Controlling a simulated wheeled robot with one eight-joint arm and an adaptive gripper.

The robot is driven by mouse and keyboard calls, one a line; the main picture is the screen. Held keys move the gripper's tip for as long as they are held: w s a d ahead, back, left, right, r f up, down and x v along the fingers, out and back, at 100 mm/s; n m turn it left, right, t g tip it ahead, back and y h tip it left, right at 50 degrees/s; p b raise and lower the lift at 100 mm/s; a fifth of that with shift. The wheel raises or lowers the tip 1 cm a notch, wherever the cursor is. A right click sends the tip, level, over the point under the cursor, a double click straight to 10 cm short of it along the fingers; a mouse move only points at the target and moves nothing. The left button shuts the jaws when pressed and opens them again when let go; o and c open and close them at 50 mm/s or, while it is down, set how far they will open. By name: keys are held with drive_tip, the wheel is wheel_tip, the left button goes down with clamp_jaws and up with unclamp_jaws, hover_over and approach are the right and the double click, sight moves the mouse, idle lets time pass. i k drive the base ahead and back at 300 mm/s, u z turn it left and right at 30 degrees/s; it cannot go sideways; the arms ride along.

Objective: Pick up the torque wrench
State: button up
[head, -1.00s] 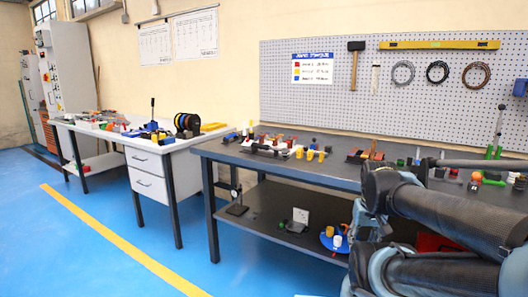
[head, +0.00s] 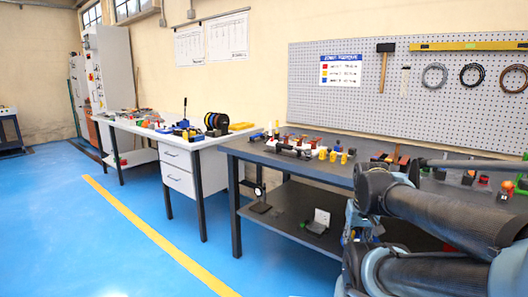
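I cannot pick out the torque wrench for certain. A long dark tool (head: 290,149) lies near the left end of the dark workbench and may be it, but it is too small to tell. My arm fills the lower right of the head view and covers part of this bench. My gripper is not in view.
The dark workbench (head: 262,158) carries several small coloured parts, with a lower shelf (head: 283,208) beneath. A white bench (head: 205,143) with drawers stands further left. A pegboard (head: 345,105) holds a hammer (head: 384,62) and cable coils. Blue floor (head: 110,240) is clear at left.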

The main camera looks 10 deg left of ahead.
sight(270, 145)
drive_tip(key=u, duration=3.1)
drive_tip(key=k, duration=1.15)
drive_tip(key=z, duration=1.3)
drive_tip(key=i, duration=1)
